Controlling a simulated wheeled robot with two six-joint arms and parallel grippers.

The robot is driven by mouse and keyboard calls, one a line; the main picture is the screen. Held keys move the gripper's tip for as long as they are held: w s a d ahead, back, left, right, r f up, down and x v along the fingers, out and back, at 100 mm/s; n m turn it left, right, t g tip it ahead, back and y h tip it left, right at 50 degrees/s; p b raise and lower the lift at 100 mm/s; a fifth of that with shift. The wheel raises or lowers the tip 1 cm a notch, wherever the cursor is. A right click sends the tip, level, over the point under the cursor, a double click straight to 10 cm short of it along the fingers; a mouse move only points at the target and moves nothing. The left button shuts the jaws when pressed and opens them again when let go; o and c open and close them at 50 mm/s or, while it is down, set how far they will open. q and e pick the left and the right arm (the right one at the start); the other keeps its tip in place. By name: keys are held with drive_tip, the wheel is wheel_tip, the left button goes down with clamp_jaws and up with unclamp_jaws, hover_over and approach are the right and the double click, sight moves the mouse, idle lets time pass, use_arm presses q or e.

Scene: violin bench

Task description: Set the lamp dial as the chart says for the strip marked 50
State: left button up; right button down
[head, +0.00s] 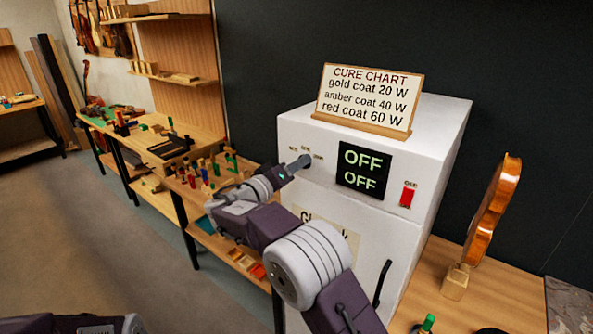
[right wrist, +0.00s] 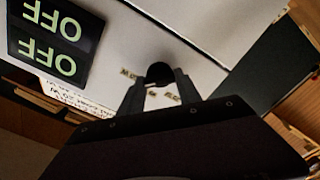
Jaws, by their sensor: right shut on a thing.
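The lamp dial (right wrist: 159,72) is a dark round knob on the white cabinet's front, between my fingers in the right wrist view. My right gripper (head: 304,160) is shut on it and hides most of it in the head view; it also shows in the right wrist view (right wrist: 160,88). Small labels sit around the dial, too small to read. The chart (head: 367,98) on top reads gold coat 20 W, amber coat 40 W, red coat 60 W. The black display (head: 363,170) reads OFF on both lines. No strip marked 50 can be made out. My left gripper is out of view.
The white cabinet (head: 440,130) has a red switch (head: 408,195) right of the display and a dark handle (head: 382,283) lower down. A violin body (head: 490,215) stands on a wooden block at right. A workbench (head: 215,185) with many small parts stands left.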

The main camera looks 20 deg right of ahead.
drive_tip(key=shift+f+n+p, duration=0.2)
drive_tip(key=shift+n+p, duration=2.7)
drive_tip(key=shift+n, duration=7.6)
drive_tip(key=c, duration=0.8)
unclamp_jaws()
drive_tip(key=shift+c, duration=0.2)
